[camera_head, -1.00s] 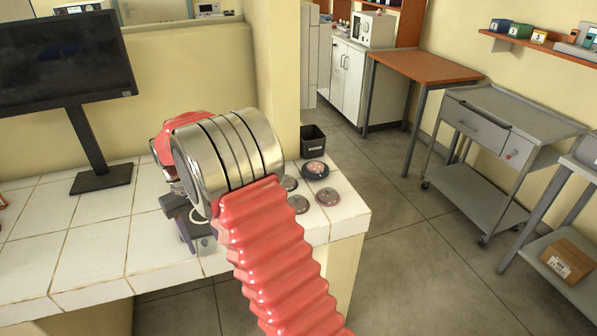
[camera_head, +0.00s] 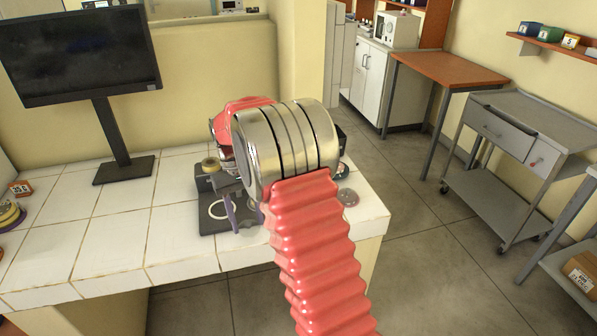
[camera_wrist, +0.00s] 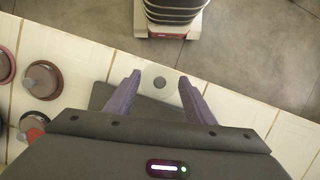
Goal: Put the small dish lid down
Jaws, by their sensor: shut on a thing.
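My gripper (camera_wrist: 160,92) points down in the wrist view. In the head view the purple fingers (camera_head: 240,212) hang over the front of the counter, beside a dark flat base (camera_head: 208,222). I cannot make out the held lid clearly there. A white ring (camera_head: 221,209) shows on the dark base, left of the fingers. My arm hides part of the base.
A yellowish roll (camera_head: 210,165) is at the back of the base. A monitor (camera_head: 80,55) stands left. The counter's middle is clear.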

